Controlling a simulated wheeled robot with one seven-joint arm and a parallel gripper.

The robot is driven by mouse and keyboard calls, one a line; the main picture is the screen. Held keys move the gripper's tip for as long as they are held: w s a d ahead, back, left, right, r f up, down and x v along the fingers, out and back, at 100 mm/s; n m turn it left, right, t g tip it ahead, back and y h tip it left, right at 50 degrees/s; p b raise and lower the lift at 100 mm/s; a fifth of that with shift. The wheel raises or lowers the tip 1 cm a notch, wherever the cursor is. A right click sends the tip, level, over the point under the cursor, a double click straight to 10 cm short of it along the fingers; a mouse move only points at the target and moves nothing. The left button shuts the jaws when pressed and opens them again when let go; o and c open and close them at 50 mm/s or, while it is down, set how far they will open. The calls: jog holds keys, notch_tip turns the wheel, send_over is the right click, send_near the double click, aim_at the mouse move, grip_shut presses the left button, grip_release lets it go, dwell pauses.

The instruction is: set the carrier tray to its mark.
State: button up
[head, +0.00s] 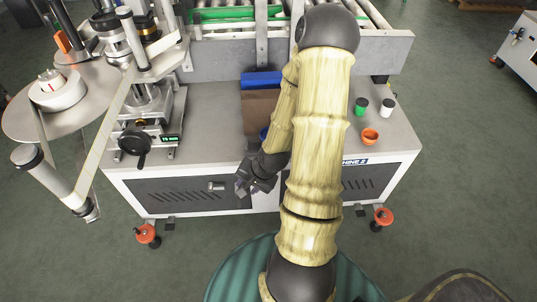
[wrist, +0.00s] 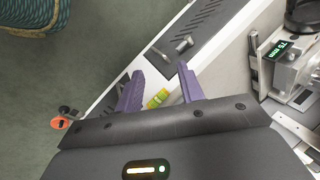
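My gripper (head: 250,184) is in front of the machine's front face, near the top edge of the cabinet. In the wrist view its two purple fingers (wrist: 158,82) are spread apart, with nothing visibly held. I cannot tell for certain which part is the carrier tray. The metal slide unit (head: 150,108) of the labeller stands on the left of the machine top. It has a black hand knob (head: 135,143) and a small green-lit readout (head: 170,139). The readout also shows in the wrist view (wrist: 280,47), right of the fingers. No mark is clearly visible.
A brown box (head: 258,112) and a blue item (head: 262,79) stand behind my arm, partly hidden. A yellow-green piece (wrist: 157,98) shows between my fingers. A handle (head: 217,186) juts from the cabinet.

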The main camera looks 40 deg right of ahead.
jog(key=w+d+f+m+t+b, duration=0.2)
jog(key=f+m+t+b, duration=0.2)
jog(key=f+m, duration=0.25)
jog(key=w+d+f+m+t+b, duration=0.1)
jog(key=d+f+m+t+b, duration=0.15)
jog(key=f+m+b, duration=0.35)
jog(key=s+d+r+m+t+h+b, duration=0.2)
jog(key=s+d+m+t+h+b, duration=0.1)
jog(key=d+m+h, duration=0.9)
jog(key=d+m+t+b, duration=0.1)
jog(key=d+m, duration=0.2)
jog(key=m, duration=0.3)
jog(key=shift+s+d, duration=0.2)
jog(key=shift+m+t, duration=0.25)
jog(key=b+x, duration=0.1)
jog(key=x, duration=1.1)
jog(key=shift+b, duration=0.3)
